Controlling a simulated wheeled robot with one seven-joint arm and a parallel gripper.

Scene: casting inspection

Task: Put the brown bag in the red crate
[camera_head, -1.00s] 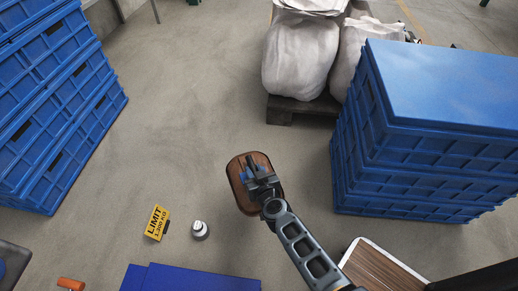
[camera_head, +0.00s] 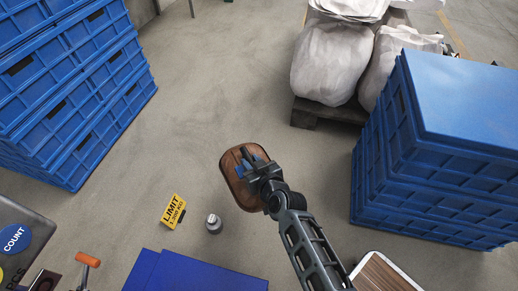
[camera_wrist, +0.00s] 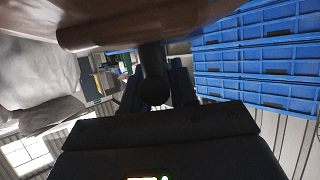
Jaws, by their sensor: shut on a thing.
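My gripper (camera_head: 252,170) is shut on a brown, rounded thing (camera_head: 232,182) with a wood-like grain, which I take to be the brown bag. It is held in front of my arm, above the concrete floor in the picture. In the wrist view the brown thing (camera_wrist: 150,20) fills the top edge, close to the dark fingers (camera_wrist: 155,85). Part of it is hidden behind the gripper in the head view. I see no red crate in either view.
Stacks of blue crates stand at left (camera_head: 75,100) and right (camera_head: 440,175). White sacks (camera_head: 328,60) sit on a pallet (camera_head: 322,115) at the back. A yellow LIMIT sign (camera_head: 173,211), a small metal weight (camera_head: 214,224) and blue panels (camera_head: 195,272) lie in front. The middle floor is open.

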